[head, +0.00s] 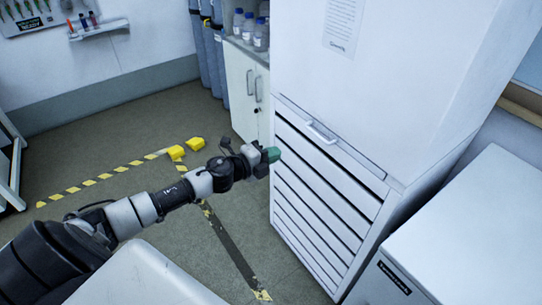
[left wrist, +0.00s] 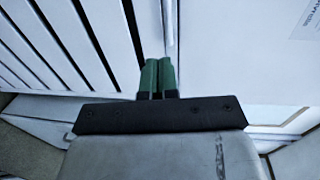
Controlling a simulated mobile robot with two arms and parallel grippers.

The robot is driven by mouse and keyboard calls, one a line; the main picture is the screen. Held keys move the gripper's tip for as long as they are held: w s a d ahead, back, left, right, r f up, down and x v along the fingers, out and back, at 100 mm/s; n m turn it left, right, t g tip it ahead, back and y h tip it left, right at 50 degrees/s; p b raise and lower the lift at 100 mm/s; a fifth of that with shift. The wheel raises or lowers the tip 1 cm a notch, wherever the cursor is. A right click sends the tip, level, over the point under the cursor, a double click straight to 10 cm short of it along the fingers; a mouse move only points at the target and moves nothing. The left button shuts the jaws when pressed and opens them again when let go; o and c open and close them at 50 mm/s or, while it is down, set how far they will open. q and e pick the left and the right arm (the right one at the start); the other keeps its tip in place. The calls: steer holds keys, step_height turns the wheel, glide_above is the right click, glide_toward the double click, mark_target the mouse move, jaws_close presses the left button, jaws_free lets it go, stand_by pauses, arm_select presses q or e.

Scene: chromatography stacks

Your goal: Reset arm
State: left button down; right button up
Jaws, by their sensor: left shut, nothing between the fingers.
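My left arm reaches in from the lower left in the head view. My left gripper (head: 271,155) is shut and empty, with green fingertips close to the front of a tall white cabinet (head: 345,100). In the left wrist view the two green fingers of the gripper (left wrist: 158,75) lie side by side. Behind them are the drawer fronts (left wrist: 60,35) and a smooth white panel (left wrist: 230,50). I cannot tell whether the fingertips touch the cabinet. My right gripper does not show.
The cabinet has a bar handle (head: 321,133) above several drawers (head: 315,200). A white box-shaped unit (head: 470,235) stands at the lower right. A white cupboard (head: 245,90) with bottles (head: 260,35) and blue-grey cylinders (head: 213,60) stands behind. Yellow blocks (head: 195,144) and striped tape (head: 105,176) mark the open floor.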

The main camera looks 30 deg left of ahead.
arm_select(q)
steer(key=s+a+f+n+g+y, duration=0.15)
steer(key=s+f+n, duration=0.3)
steer(key=f, duration=0.55)
steer(key=s+a+f+n+g+y, duration=0.1)
steer(key=s+f+n+g+y, duration=0.25)
steer(key=f, duration=0.65)
steer(key=s+a+f+n+y, duration=0.1)
steer(key=s+f+n, duration=0.4)
steer(key=f, duration=0.6)
steer(key=s+d+f+n+g, duration=0.2)
steer(key=s+d+f+g, duration=0.1)
steer(key=s, duration=0.9)
steer(key=s+d+f+n+g, duration=0.2)
steer(key=s+d+f, duration=0.3)
steer(key=s+f, duration=0.3)
steer(key=s+d+f+n+g, duration=0.3)
steer(key=s+f, duration=0.3)
steer(key=s, duration=0.9)
steer(key=shift+s+d+f+g, duration=0.25)
steer(key=shift+s+d+g, duration=0.15)
steer(key=shift+d+g, duration=0.2)
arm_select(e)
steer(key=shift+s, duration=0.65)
arm_select(q)
steer(key=shift+w, duration=0.1)
